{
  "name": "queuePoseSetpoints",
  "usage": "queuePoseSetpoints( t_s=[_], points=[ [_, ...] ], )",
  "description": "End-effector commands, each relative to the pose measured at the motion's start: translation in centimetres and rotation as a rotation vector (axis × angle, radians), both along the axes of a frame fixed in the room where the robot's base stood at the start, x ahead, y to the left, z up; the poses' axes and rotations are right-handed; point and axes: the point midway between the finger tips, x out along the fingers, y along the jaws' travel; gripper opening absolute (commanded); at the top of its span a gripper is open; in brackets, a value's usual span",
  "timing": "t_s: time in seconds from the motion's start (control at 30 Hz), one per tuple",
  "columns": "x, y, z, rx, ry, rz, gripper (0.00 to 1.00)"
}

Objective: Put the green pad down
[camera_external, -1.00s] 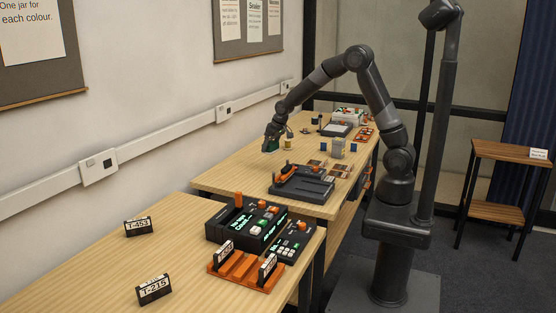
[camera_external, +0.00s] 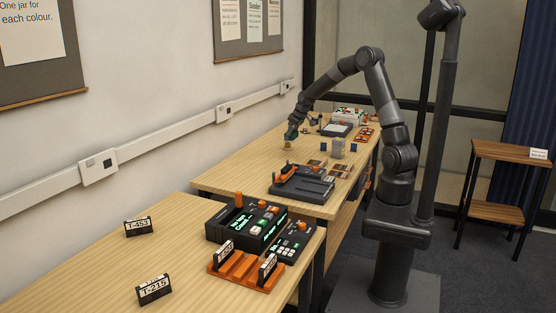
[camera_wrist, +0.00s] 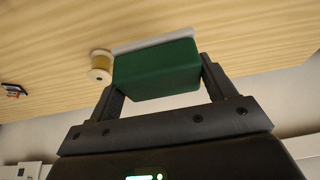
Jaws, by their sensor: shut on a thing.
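The green pad (camera_wrist: 158,72) is a dark green block with a pale strip along its far edge. In the wrist view it sits between the two dark fingers of my gripper (camera_wrist: 160,82), which is shut on it. In the external view my gripper (camera_external: 290,134) is over the far table (camera_external: 235,170), near its wall side, with a little of the green showing. The pad appears to be held above the table top; the exact gap cannot be told.
A thread spool (camera_wrist: 101,67) stands close beside the pad. A black clamp-like device (camera_external: 302,185), small blue-grey blocks (camera_external: 338,147) and a white-topped box (camera_external: 347,115) stand on the same table. Bare wood lies at its near left.

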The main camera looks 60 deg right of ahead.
Motion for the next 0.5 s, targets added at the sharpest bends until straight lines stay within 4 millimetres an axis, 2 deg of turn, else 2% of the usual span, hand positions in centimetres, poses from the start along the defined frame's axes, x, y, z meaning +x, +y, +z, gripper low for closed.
queuePoseSetpoints(
  t_s=[0.07,0.17,0.5],
  points=[
    [0.0,-0.3,-0.1,0.001,-0.002,0.003,0.54],
    [0.8,0.5,-0.8,0.002,-0.001,0.008,0.54],
    [6.1,5.8,-5.3,0.001,-0.001,0.008,0.54]
  ],
)
